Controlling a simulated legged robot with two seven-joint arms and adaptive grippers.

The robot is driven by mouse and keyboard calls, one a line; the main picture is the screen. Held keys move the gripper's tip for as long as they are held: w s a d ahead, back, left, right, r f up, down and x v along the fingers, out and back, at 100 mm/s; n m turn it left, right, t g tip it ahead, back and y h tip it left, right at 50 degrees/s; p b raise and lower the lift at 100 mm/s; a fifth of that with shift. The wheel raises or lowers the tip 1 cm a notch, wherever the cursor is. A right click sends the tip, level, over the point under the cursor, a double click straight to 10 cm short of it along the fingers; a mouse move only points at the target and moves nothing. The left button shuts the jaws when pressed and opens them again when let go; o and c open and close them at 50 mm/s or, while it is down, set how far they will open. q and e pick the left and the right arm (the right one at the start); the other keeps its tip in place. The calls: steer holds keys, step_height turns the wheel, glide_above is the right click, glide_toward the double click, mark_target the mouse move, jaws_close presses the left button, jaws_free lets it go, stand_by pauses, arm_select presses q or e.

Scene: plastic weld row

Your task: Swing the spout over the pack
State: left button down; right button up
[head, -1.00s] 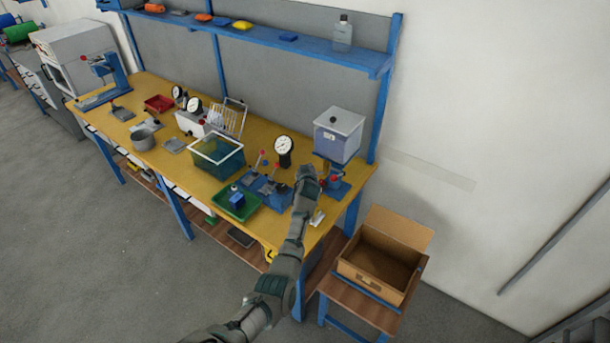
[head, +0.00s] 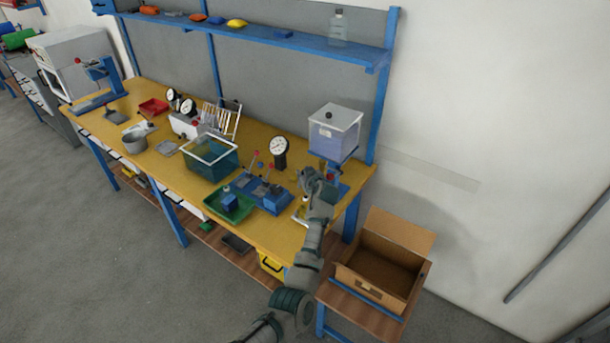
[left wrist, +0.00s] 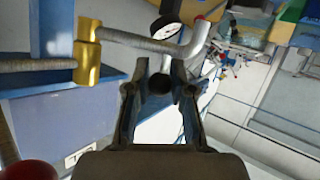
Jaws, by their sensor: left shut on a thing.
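The spout (left wrist: 145,42) is a grey metal pipe with a brass collar (left wrist: 88,55) in the left wrist view; it bends at its right end. My left gripper (left wrist: 159,75) is shut at the spout, with a dark round part between its fingertips. In the head view my left gripper (head: 312,178) is in front of and below the clear tank (head: 334,134) on its blue stand, over the bench's right end. The spout is mostly hidden there by the gripper. A small pale item, perhaps the pack (head: 299,213), lies partly hidden beside my wrist. My right gripper is not in view.
A dial gauge (head: 279,151) and a blue lever fixture (head: 262,194) stand left of my gripper. A green tray (head: 229,207) and a teal bin (head: 210,160) are farther left. An open cardboard box (head: 378,268) stands on a low stool to the right.

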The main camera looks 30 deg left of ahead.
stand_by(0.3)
arm_select(q)
steer(key=c, duration=1)
jaws_free()
steer(key=v, duration=1.2)
